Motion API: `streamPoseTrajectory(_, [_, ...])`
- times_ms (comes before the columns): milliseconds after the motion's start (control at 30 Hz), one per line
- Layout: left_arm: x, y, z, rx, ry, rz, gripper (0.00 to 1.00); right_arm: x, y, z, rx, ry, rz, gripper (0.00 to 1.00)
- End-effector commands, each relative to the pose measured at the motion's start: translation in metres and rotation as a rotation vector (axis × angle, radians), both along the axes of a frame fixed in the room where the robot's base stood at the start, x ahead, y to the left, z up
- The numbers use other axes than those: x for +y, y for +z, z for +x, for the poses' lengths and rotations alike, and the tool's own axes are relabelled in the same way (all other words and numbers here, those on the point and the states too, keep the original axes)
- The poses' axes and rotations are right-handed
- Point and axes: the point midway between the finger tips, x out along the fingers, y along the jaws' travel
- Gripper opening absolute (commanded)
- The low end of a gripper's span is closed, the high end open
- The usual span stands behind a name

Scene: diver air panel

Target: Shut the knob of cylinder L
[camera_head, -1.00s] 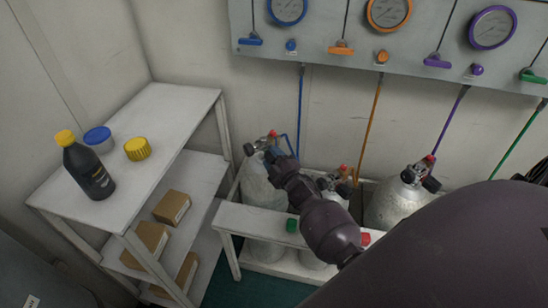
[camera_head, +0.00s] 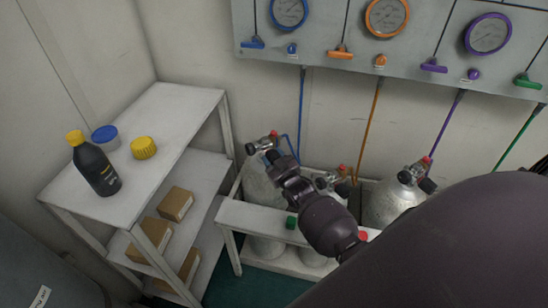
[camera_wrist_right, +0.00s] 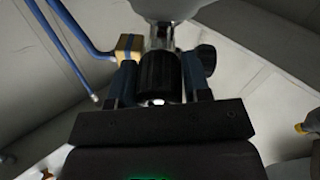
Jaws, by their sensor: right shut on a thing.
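The leftmost grey cylinder (camera_head: 258,188), on the blue hose, stands in the white rack; I take it as cylinder L, though no label is readable. My right gripper (camera_head: 272,156) reaches its valve from the front right and hides part of it. In the right wrist view, the gripper (camera_wrist_right: 157,85) is shut on a black ribbed knob (camera_wrist_right: 160,72), one finger on each side. The knob sits on a metal stem below the pale cylinder. How far it is turned cannot be seen. My left gripper is not in view.
Other cylinders, including a grey one (camera_head: 385,205), stand to the right in the rack (camera_head: 232,214). A gauge panel (camera_head: 330,55) hangs above. A white shelf (camera_head: 165,115) with a black bottle (camera_head: 95,170) is at left. A brass block (camera_wrist_right: 128,45) and blue hose sit close to the fingers.

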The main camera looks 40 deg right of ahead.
Motion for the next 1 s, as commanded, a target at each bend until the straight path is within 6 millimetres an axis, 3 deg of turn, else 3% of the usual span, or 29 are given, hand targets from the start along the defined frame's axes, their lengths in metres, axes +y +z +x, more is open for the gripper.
streamPoseTrajectory(767, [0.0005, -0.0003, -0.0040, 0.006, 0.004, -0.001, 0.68, -0.0001, -0.0008, -0.0005, -0.007, -0.001, 0.103, 0.20])
streamPoseTrajectory(800, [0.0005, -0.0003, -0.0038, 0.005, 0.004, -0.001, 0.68, -0.0001, -0.0008, -0.0005, -0.007, -0.001, 0.103, 0.49])
streamPoseTrajectory(933, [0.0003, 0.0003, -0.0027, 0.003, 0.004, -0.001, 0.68, -0.0001, -0.0006, -0.0004, -0.007, -0.001, 0.102, 0.69])
streamPoseTrajectory(1000, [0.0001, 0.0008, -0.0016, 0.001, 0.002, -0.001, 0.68, 0.0000, -0.0004, -0.0003, -0.007, -0.001, 0.102, 0.69])
